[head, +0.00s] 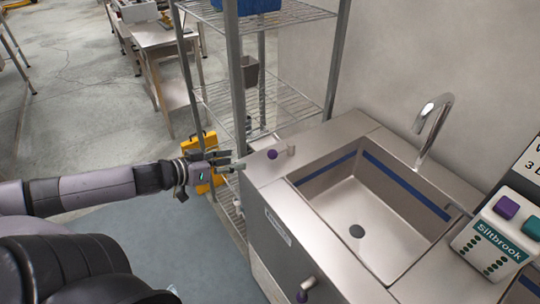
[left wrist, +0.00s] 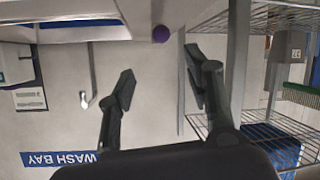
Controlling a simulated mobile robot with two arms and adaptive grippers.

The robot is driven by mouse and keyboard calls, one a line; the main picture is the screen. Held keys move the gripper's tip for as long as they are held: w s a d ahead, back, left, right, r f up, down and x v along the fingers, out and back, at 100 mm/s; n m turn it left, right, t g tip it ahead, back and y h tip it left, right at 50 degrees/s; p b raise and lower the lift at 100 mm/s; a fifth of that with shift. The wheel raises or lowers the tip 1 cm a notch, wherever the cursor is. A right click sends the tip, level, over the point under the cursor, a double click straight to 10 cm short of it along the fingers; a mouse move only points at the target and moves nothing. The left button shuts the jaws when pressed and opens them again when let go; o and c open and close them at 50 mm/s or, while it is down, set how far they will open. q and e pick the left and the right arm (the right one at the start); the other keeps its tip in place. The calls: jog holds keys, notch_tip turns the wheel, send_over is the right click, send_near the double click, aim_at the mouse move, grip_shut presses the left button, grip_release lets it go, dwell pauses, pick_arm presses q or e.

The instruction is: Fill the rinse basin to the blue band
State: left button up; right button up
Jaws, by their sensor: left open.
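The rinse basin (head: 335,205) is a steel sink with a blue band (head: 405,185) around its upper inner walls. Its floor is bare and the dark drain hole (head: 357,231) shows; I see no water. The curved tap (head: 433,125) stands behind it, with no stream visible. A purple knob (head: 272,154) sits beside a small metal post at the counter's left end. My left gripper (head: 238,160) is open, just left of this knob and apart from it. In the left wrist view the knob (left wrist: 161,33) shows beyond and between the spread fingertips (left wrist: 160,65).
A Siltbrook box (head: 490,240) with purple and teal buttons stands right of the basin. A wire shelf rack (head: 275,85) and a yellow object (head: 203,160) are near my left arm. A WASH BAY sign (left wrist: 60,158) appears inverted.

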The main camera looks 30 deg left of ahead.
pick_arm(q)
jog(key=b, duration=0.5)
send_near(269, 154)
jog(key=shift+w+d+f, duration=0.15)
jog(key=shift+w+f, duration=0.35)
jog(key=shift+w+d, duration=0.1)
jog(key=shift+w, duration=0.2)
jog(key=shift+b+x, duration=1)
jog(key=shift+x, duration=0.2)
jog(key=shift+w+r, duration=0.1)
jog(key=shift+w, duration=0.15)
jog(key=shift+w+f+p, duration=0.25)
jog(key=shift+w+p, duration=0.05)
jog(key=shift+w, duration=0.3)
jog(key=shift+x, duration=0.85)
jog(key=shift+p+x, duration=0.6)
jog(key=shift+x, duration=0.65)
jog(key=shift+s+d+f, duration=0.1)
jog(key=shift+d, duration=0.1)
jog(key=shift+c, duration=0.3)
grip_shut()
